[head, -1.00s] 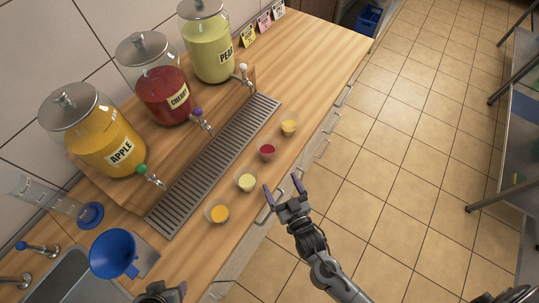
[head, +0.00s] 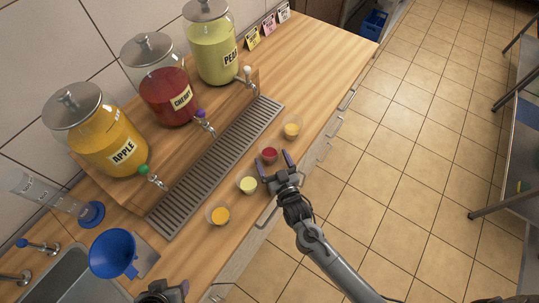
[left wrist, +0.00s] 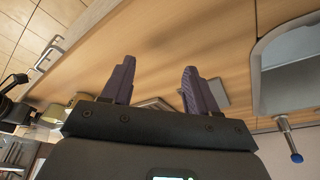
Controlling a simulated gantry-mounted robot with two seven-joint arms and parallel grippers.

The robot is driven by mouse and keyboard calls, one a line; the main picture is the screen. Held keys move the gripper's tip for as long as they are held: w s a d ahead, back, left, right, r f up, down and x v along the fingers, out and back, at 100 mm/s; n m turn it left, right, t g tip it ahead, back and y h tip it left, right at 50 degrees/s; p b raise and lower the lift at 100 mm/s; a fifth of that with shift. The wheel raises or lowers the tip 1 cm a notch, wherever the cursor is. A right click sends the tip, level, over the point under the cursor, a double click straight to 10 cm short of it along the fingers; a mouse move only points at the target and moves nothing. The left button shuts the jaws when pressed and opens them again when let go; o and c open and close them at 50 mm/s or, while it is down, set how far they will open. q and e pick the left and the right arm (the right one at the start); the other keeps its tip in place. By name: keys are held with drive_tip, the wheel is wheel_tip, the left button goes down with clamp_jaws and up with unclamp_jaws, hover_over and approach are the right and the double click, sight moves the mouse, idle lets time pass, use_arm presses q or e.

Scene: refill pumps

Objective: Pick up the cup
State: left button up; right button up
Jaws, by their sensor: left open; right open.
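Several small clear cups stand in a row near the counter's front edge in the head view. They are a yellow-orange cup (head: 291,130), a red cup (head: 269,154), a pale green cup (head: 247,184) and an orange cup (head: 218,214). My right gripper (head: 273,163) is open, its fingers pointing at the red cup, one on each side of its near edge. I cannot tell whether they touch it. My left gripper (head: 163,291) is at the bottom edge, partly cut off. In the left wrist view the left gripper (left wrist: 157,80) is open and empty over the wooden counter.
Apple (head: 105,140), cherry (head: 165,90) and pear (head: 212,50) dispensers stand on a wooden riser behind a grey drip grate (head: 215,165). A blue funnel (head: 113,253), a measuring cylinder (head: 52,195) and a sink (head: 75,280) are at left.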

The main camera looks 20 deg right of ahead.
drive_tip(key=shift+w, duration=0.1)
drive_tip(key=c, duration=1.1)
drive_tip(key=shift+c, duration=0.3)
drive_tip(key=shift+r, duration=0.1)
